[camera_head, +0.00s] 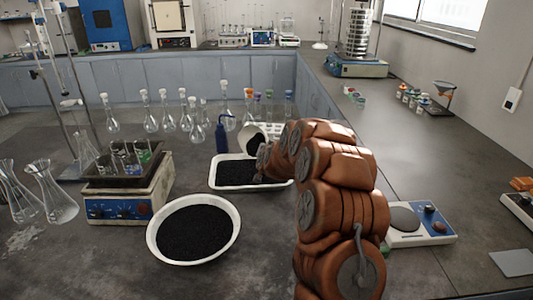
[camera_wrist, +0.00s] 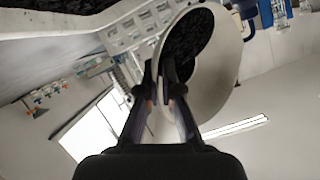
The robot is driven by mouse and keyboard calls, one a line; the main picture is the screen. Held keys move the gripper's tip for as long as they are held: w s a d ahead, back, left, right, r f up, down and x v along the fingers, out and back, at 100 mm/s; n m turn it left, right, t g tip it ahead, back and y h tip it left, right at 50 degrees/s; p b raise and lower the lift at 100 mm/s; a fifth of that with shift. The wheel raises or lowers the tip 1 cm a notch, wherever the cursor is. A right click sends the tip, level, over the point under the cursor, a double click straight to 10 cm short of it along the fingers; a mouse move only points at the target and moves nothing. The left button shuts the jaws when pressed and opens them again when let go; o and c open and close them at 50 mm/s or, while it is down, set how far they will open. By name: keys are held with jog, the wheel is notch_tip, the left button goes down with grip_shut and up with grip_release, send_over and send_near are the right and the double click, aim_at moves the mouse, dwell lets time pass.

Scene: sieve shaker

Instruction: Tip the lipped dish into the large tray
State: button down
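The lipped dish (camera_head: 247,131) is a white cup-like dish with black granules inside. It is tilted on its side above the back right part of the large tray (camera_head: 214,174). My gripper (camera_wrist: 166,75) is shut on the dish's wall, and the dish (camera_wrist: 227,75) fills the upper middle of the wrist view with black grains showing in it. The tray is white, shallow and rectangular, and black granules lie in it. My arm hides the tray's right end in the head view. I cannot tell whether grains are falling.
A round white bowl (camera_head: 153,243) of black granules stands in front of the tray. A dark blue bottle (camera_head: 221,137), a white rack (camera_head: 270,130) and several flasks stand behind. A hotplate-like device (camera_head: 420,224) is at right.

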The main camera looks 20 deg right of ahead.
jog(key=shift+s+a+f+n+t+h+b, duration=0.25)
jog(key=shift+a+f+n+t+h+b, duration=0.2)
jog(key=shift+b, duration=0.5)
jog(key=shift+s+a+r+n+t+h+b, duration=0.2)
jog(key=shift+a+r+n+t+h+b, duration=0.15)
jog(key=shift+n+t+b, duration=0.3)
jog(key=shift+d, duration=0.1)
jog(key=shift+w+d+r+m+g+y+p, duration=0.4)
jog(key=shift+d+m+g+y+p, duration=0.2)
jog(key=shift+m+g+p, duration=0.3)
jog(key=shift+d+f+g+y, duration=0.1)
jog(key=shift+f+g+y, duration=0.1)
jog(key=shift+g+y, duration=0.1)
